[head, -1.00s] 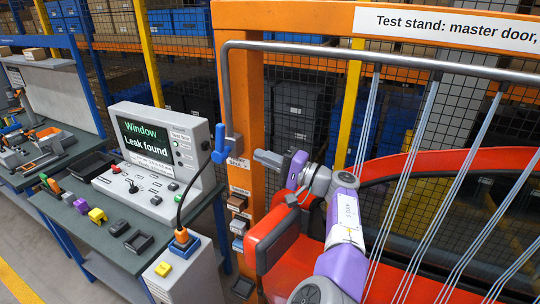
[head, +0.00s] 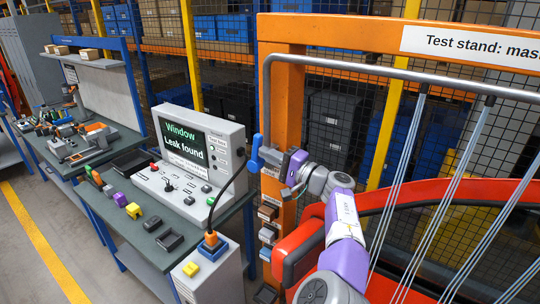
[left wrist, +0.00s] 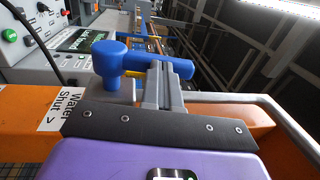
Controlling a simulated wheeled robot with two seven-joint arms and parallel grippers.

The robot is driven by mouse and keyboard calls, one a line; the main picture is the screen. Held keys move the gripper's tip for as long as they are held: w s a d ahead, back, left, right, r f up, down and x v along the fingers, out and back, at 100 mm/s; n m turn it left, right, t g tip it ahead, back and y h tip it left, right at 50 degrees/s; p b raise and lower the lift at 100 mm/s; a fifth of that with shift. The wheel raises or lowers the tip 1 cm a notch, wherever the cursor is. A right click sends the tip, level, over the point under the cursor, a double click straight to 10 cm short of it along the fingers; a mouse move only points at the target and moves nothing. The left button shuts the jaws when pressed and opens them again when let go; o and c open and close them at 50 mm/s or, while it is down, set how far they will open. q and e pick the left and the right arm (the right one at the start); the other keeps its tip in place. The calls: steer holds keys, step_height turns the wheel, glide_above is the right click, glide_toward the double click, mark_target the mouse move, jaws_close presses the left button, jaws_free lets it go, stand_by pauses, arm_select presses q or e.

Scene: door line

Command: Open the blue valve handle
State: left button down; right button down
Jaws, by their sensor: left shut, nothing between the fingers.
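The blue valve handle (head: 255,153) is on the pipe at the orange post's left side. In the left wrist view the blue handle (left wrist: 109,64) shows a round knob, with a bar running to the right. My left gripper (head: 267,156) is at the handle, just right of it. In the left wrist view its grey fingers (left wrist: 163,80) are shut together, with tips right up against the bar; I cannot tell whether they touch. Nothing is between them. The fingers hide part of the bar. My right gripper is not in view.
A label reading "Water Shut >" (left wrist: 63,108) is on the orange post (head: 285,95). The grey console (head: 203,150) reads "Leak found" and stands left of the handle, its black cable close by. The grey pipe (head: 370,67) and red door (head: 430,200) are to the right.

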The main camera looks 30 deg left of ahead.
arm_select(q)
steer(key=a+r+h+p, duration=0.1)
steer(key=h+p, duration=0.1)
steer(key=p, duration=0.1)
steer(key=shift+a+p, duration=0.3)
stand_by(0.3)
steer(key=d, duration=1.4)
steer(key=shift+s+d+b, duration=0.25)
steer(key=shift+s+b, duration=0.15)
